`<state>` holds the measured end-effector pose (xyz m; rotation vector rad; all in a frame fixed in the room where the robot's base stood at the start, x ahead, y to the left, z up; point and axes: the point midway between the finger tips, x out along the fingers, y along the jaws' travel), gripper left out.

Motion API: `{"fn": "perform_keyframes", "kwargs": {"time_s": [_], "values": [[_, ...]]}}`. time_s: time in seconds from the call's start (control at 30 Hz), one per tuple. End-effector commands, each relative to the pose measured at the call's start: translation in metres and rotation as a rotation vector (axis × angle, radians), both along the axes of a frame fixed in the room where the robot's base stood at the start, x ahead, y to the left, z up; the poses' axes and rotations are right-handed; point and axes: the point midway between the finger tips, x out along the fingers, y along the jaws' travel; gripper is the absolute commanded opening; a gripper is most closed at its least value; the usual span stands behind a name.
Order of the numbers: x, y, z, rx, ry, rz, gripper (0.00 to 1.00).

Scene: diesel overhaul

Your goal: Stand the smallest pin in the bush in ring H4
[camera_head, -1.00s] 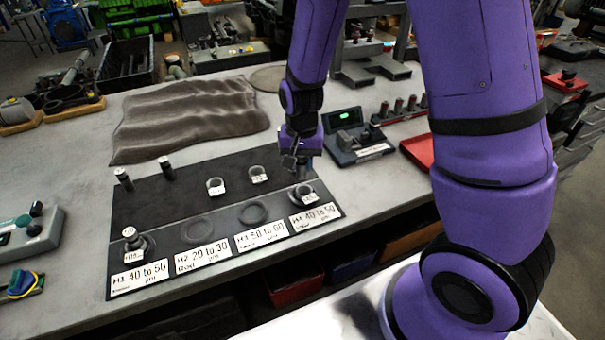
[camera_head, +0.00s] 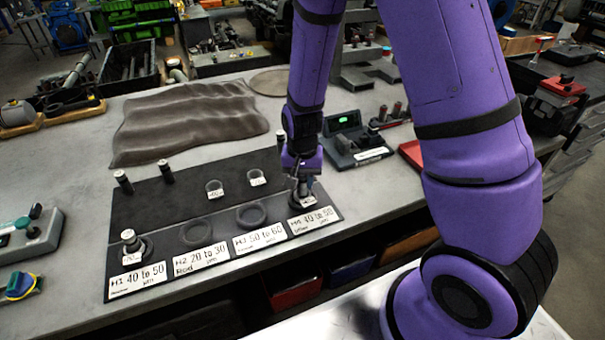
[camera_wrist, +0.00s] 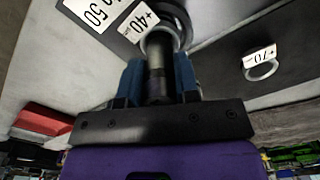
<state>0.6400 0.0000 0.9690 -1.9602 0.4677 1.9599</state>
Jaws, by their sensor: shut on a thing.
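My gripper (camera_head: 302,180) points down over ring H4 (camera_head: 303,203) at the mat's right end. It is shut on a dark, upright pin (camera_wrist: 157,75), between blue fingers in the wrist view. A bush with a +40 label (camera_wrist: 142,21) sits in ring H4. The pin's far end meets the bush's opening in the wrist view; how deep it is in, I cannot tell. Two other pins stand at the mat's back left, one (camera_head: 123,181) and another (camera_head: 166,170). A further pin (camera_head: 128,236) stands in the bush in ring H1.
Two loose bushes stand on the dark mat, one (camera_head: 214,188) and another (camera_head: 257,178). Rings H2 (camera_head: 195,232) and H3 (camera_head: 250,216) are empty. A gauge box with a green display (camera_head: 345,122) stands behind right. A crumpled brown cloth (camera_head: 190,122) lies behind the mat.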

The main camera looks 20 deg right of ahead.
Motion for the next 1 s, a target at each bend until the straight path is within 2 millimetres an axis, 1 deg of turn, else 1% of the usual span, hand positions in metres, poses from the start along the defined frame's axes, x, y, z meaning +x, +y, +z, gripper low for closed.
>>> {"fn": "perform_keyframes", "kwargs": {"time_s": [0.3,0.5,1.0], "values": [[0.000,0.000,-0.019,0.000,0.002,-0.002,0.00],[0.000,0.000,-0.026,0.000,0.000,-0.001,0.00],[0.000,0.000,-0.029,0.000,0.000,0.000,0.00]]}}
